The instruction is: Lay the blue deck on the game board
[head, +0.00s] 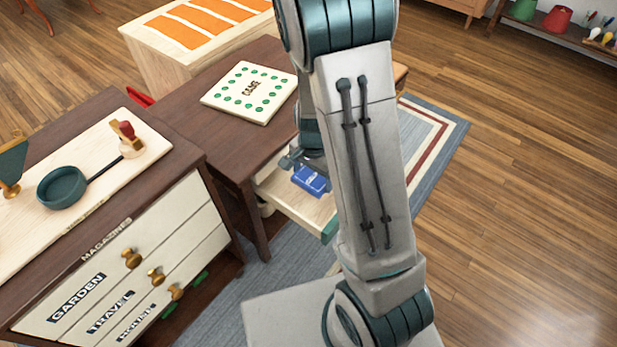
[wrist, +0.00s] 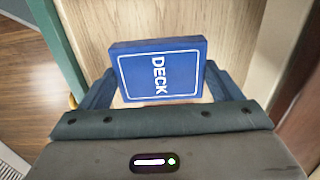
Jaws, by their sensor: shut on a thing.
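The blue deck (wrist: 160,70), a flat blue box with a white outline and the word DECK, is between the fingers of my gripper (wrist: 158,90) in the wrist view. My gripper is shut on it. In the head view the deck (head: 311,180) shows at the open drawer (head: 292,207) of the dark wooden table; I cannot tell whether it still touches the drawer floor. The game board (head: 250,92), a cream square with green dots and the word GAME, lies flat on the table top, behind and left of the deck. My arm hides part of the drawer and table.
A dark cabinet (head: 190,160) with drawers labelled GARDEN, TRAVEL and HOUSE stands at left, with a teal pan (head: 62,187) on its top. A pale cabinet with orange panels (head: 200,22) stands behind the table. The board's middle looks clear apart from its printing.

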